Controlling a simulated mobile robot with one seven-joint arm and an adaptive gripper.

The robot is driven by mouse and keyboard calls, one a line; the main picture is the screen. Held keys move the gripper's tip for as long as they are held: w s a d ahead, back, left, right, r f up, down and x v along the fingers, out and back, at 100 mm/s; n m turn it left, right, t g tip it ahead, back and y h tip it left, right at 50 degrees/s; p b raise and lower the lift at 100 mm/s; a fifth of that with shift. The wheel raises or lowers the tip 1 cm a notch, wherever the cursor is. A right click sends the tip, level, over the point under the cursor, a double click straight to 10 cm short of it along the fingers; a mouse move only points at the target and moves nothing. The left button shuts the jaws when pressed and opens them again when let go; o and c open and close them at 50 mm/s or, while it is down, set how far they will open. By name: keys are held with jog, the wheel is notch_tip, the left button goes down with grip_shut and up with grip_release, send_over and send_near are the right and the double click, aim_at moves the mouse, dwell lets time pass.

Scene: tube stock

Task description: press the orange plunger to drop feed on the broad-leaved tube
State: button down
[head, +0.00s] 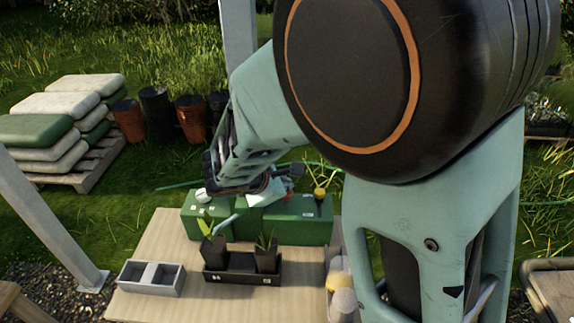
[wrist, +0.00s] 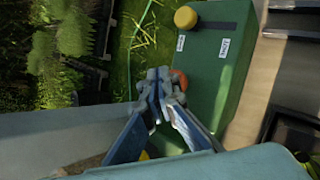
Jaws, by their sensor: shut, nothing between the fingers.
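A long green feeder box (head: 312,229) stands along the back of the wooden table. In the wrist view an orange rounded part (wrist: 180,80), likely the orange plunger, shows beside my fingertips, partly hidden by them. My gripper (wrist: 158,84) is shut and empty; whether it touches the orange part I cannot tell. In the head view my gripper (head: 284,182) is above the box. The broad-leaved tube (head: 213,248) stands upright at the left of a black tray (head: 230,274). A narrow-leaved tube (head: 267,258) stands at its right.
A yellow knob (head: 319,193) stands on the box's right part, and a white one (head: 202,195) on its left. A grey two-compartment container (head: 150,278) sits front left. Rounded items (head: 340,290) lie at the right edge.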

jog(key=shift+f+b, duration=0.85)
jog(key=shift+b, duration=0.05)
dwell(0.7)
dwell(0.3)
jog(key=shift+r+p, duration=0.95)
jog(key=shift+r, duration=0.3)
notch_tip(320, 180, up, 5)
jog(key=p, duration=0.4)
